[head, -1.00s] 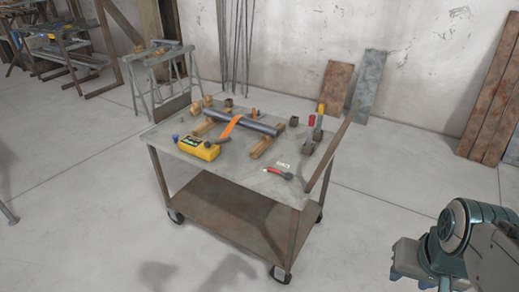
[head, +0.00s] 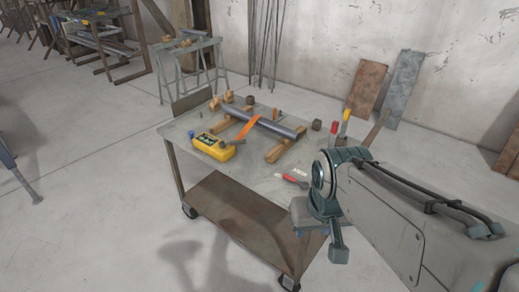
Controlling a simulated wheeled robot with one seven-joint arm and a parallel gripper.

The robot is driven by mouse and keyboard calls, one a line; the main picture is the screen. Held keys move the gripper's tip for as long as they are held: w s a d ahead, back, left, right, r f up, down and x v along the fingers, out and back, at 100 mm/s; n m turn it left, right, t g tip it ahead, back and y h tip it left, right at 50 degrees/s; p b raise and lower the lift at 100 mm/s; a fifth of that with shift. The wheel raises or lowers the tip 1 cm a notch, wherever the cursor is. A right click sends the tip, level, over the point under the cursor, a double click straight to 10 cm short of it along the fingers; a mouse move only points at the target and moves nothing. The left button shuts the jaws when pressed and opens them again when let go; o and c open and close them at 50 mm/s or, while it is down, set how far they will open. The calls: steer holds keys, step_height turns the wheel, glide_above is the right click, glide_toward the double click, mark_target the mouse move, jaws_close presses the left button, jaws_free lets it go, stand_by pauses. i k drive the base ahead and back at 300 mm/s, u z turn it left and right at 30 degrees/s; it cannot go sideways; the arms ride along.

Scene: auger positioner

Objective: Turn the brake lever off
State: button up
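Two upright levers stand at the right back of the cart top, one with a red grip (head: 334,128) and one with a yellow grip (head: 345,115). I cannot tell which is the brake lever. Their lower parts are hidden behind my arm. My gripper (head: 323,238) is in front of the cart's right side, apart from the levers and nearer to me. Its two fingers look spread apart, with nothing seen between them.
The metal cart (head: 184,132) carries a grey pipe (head: 262,122) on wooden blocks, an orange strap (head: 246,130), a yellow control box (head: 213,147) and a red-handled tool (head: 291,179). Boards (head: 402,88) lean on the back wall.

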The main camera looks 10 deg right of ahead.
mark_target(304, 186)
steer(key=u, duration=0.05)
steer(key=i, duration=1)
steer(key=z, duration=0.3)
